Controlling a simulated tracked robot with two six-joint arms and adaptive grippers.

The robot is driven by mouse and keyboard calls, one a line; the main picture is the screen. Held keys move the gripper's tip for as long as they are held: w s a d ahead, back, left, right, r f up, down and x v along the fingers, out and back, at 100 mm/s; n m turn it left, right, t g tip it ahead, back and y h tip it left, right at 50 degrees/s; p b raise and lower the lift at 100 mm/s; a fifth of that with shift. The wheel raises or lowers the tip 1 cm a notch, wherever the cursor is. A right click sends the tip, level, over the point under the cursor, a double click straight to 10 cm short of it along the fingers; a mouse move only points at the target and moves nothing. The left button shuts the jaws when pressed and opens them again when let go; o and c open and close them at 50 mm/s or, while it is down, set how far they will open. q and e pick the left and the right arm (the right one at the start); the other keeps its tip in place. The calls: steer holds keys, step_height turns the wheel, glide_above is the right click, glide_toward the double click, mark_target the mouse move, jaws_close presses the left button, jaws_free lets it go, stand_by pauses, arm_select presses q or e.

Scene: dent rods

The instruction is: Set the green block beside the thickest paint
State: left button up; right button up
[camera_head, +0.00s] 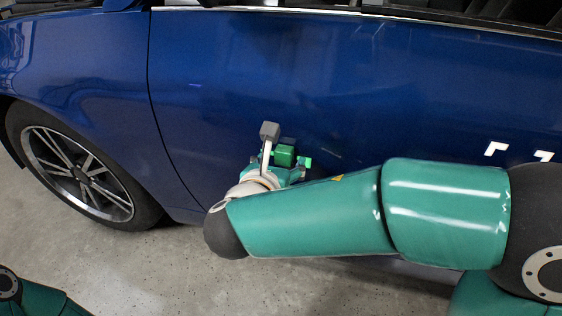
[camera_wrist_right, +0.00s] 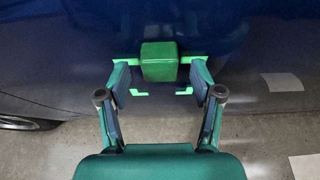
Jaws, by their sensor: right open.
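The green block (camera_head: 284,155) is against the lower part of the blue car door (camera_head: 350,85) in the head view. In the right wrist view the green block (camera_wrist_right: 158,62) shows ahead of and between my open fingertips, with room on both sides. Bright green marks (camera_wrist_right: 140,94) lie around it; whether they are on the door I cannot tell for sure. My right gripper (camera_head: 284,165) is open at the block, partly hidden by its own wrist in the head view. My left gripper is out of view; only a bit of my left arm shows at bottom left.
White corner marks (camera_head: 496,148) sit on the door to the right. A front wheel (camera_head: 78,173) stands at the left. The speckled grey floor (camera_head: 200,270) is clear below the door. Pale rectangles (camera_wrist_right: 282,82) show at the right of the wrist view.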

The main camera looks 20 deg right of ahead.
steer(key=shift+s, duration=0.1)
steer(key=v, duration=0.7)
steer(key=s+f+m+g+y, duration=0.45)
steer(key=f+m, duration=0.55)
steer(key=f, duration=0.5)
steer(key=s+d+f+m+g+y, duration=0.1)
steer(key=s+f+m+g+y, duration=0.3)
steer(key=f+m, duration=0.95)
steer(key=s+f+m+g+y, duration=0.3)
steer(key=s+f+m, duration=0.4)
steer(key=f, duration=1.1)
step_height(320, 180, up, 39)
steer(key=w+p, duration=0.1)
steer(key=p, duration=3.7)
steer(key=shift+w+f+m+t, duration=0.15)
steer(key=shift+w+m+t, duration=0.05)
steer(key=shift+m+t, duration=0.15)
steer(key=shift+d, duration=0.15)
